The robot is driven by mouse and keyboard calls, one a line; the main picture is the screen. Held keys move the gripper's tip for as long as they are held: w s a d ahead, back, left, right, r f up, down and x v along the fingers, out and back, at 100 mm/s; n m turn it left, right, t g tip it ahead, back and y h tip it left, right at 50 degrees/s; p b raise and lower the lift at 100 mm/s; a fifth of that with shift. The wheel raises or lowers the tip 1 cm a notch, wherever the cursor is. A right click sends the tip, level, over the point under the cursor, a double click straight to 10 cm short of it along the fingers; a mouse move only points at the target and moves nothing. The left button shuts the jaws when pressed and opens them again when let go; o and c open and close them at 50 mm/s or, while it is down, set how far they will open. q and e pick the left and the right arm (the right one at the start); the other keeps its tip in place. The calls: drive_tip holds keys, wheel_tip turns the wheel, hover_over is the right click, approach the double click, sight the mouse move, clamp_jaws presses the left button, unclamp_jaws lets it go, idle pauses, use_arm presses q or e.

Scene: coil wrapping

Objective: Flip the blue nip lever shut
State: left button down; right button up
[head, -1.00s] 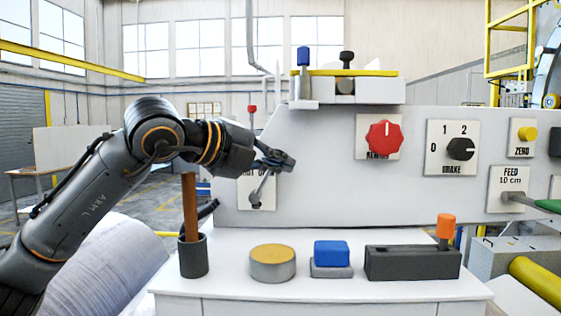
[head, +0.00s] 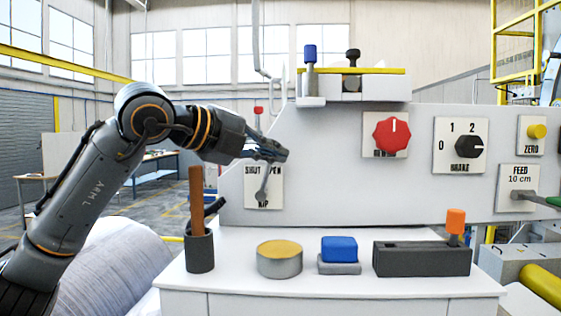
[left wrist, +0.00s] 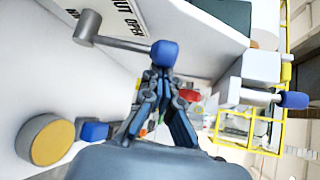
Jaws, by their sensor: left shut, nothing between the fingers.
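The nip lever's grey rod (head: 264,184) rises from its pivot on the SHUT/OPEN NIP plate (head: 250,190), leaning slightly right. In the head view its knob is hidden at my gripper. In the left wrist view the blue knob (left wrist: 164,53) sits at the end of the rod (left wrist: 120,42). My left gripper (head: 278,153) is shut and empty in front of the panel, at the lever's top end. In the left wrist view its fingertips (left wrist: 162,74) are right by the knob; I cannot tell whether they touch. My right gripper is not in view.
On the white ledge stand a cup with a brown stick (head: 200,250), a yellow-topped round tin (head: 279,260), a blue block (head: 339,249) and a dark slotted box (head: 420,260). Another blue-knobbed post (head: 310,55) stands above. A red knob (head: 392,134) is right of the lever.

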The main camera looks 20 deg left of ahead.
use_arm(q)
drive_tip(key=s+a+b, duration=0.1)
drive_tip(key=a+b, duration=0.3)
drive_tip(key=a, duration=0.2)
drive_tip(key=shift+s+f+n+t+h, duration=0.3)
drive_tip(key=shift+n+t, duration=0.1)
drive_tip(key=shift+a, duration=0.1)
idle(0.5)
drive_tip(key=shift+s, duration=0.1)
drive_tip(key=v, duration=1.2)
